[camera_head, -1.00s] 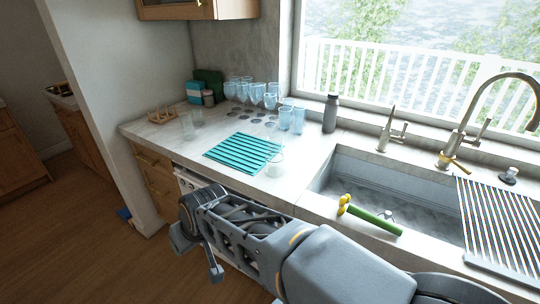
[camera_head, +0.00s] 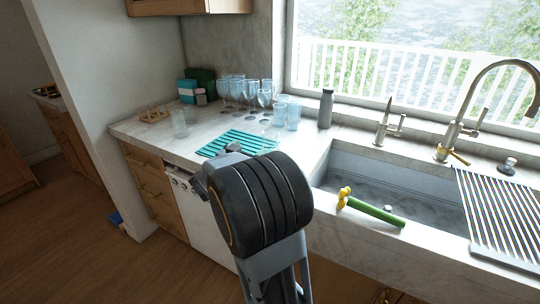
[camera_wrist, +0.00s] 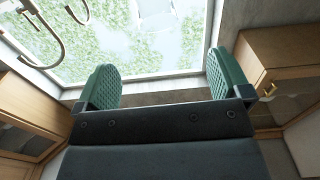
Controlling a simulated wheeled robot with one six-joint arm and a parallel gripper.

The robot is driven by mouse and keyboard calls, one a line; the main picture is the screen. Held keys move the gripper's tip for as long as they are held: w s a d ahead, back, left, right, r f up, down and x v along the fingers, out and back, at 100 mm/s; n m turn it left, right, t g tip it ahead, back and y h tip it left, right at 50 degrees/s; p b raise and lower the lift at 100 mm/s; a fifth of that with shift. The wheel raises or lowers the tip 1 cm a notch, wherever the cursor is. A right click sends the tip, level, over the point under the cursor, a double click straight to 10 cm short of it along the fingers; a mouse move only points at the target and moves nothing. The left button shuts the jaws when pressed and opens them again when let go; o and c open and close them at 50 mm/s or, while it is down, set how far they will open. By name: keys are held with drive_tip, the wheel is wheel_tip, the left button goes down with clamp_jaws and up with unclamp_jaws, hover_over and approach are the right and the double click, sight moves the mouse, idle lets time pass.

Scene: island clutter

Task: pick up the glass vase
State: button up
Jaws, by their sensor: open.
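A clear glass vessel (camera_head: 179,123) stands upright on the counter, left of the teal striped mat (camera_head: 216,147); I cannot tell whether it is the glass vase. Another clear glass piece stood by the mat's front right corner earlier; my arm hides that spot now. My gripper shows in the wrist view (camera_wrist: 160,72), with two green pads wide apart and nothing between them. In the head view my arm covers the counter in front of the mat and mostly hides the gripper.
Several blue-tinted stemmed glasses (camera_head: 249,92) and tumblers (camera_head: 293,115) stand behind the mat. A grey bottle (camera_head: 326,108) stands by the window. A wooden rack (camera_head: 153,113) and canisters (camera_head: 188,91) stand at the left.

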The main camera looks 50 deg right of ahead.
sight(266, 138)
drive_tip(key=x, duration=1.3)
drive_tip(key=shift+s+f+p, duration=0.2)
drive_tip(key=shift+s+p, duration=0.05)
drive_tip(key=shift+p, duration=0.15)
drive_tip(key=c, duration=1.5)
drive_tip(key=shift+c, duration=0.6)
drive_tip(key=shift+r, duration=0.1)
